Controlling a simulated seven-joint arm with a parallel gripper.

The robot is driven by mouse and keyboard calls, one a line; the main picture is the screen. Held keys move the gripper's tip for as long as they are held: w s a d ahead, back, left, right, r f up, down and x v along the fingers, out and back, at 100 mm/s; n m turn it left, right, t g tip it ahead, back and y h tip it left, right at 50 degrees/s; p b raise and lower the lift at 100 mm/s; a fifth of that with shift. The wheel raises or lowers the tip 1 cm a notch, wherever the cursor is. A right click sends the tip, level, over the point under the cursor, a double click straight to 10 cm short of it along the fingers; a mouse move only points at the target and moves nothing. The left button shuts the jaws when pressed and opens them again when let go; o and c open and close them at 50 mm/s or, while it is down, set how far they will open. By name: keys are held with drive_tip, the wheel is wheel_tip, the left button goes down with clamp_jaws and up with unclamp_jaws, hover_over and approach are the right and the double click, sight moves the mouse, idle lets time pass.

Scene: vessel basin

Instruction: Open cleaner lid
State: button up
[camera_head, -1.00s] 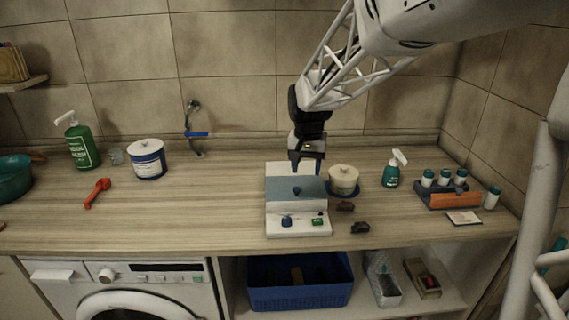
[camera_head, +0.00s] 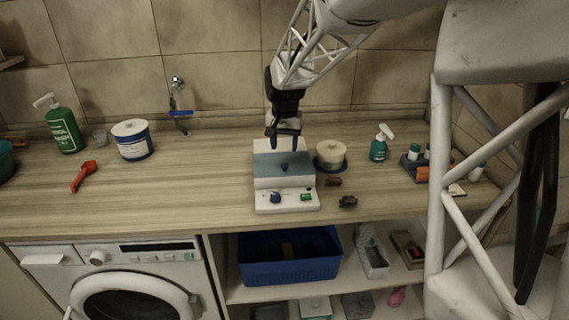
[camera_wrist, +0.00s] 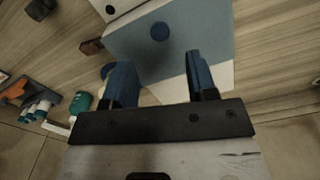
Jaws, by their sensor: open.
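The cleaner is a white box (camera_head: 286,200) with a blue-grey lid (camera_head: 266,166) on the counter; the lid looks closed. A dark blue knob (camera_head: 283,168) stands on the lid. The front panel has a blue dial (camera_head: 275,197) and a green switch (camera_head: 306,196). My gripper (camera_head: 283,146) is open and empty above the rear part of the cleaner, behind the knob in the picture. In the wrist view, the lid (camera_wrist: 200,30) and knob (camera_wrist: 159,31) lie beyond my spread fingers (camera_wrist: 160,78), with the knob roughly centred between them and apart from both.
A cream lidded jar (camera_head: 331,154) stands close right of the cleaner, with two small dark blocks (camera_head: 347,201) in front. A teal spray bottle (camera_head: 379,148) and a rack (camera_head: 411,164) are farther right. Left are a white-blue canister (camera_head: 133,142) and red tool (camera_head: 83,176); counter between is clear.

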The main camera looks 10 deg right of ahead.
sight(285, 165)
drive_tip(key=shift+f, duration=3.6)
drive_tip(key=shift+c, duration=0.4)
clamp_jaws()
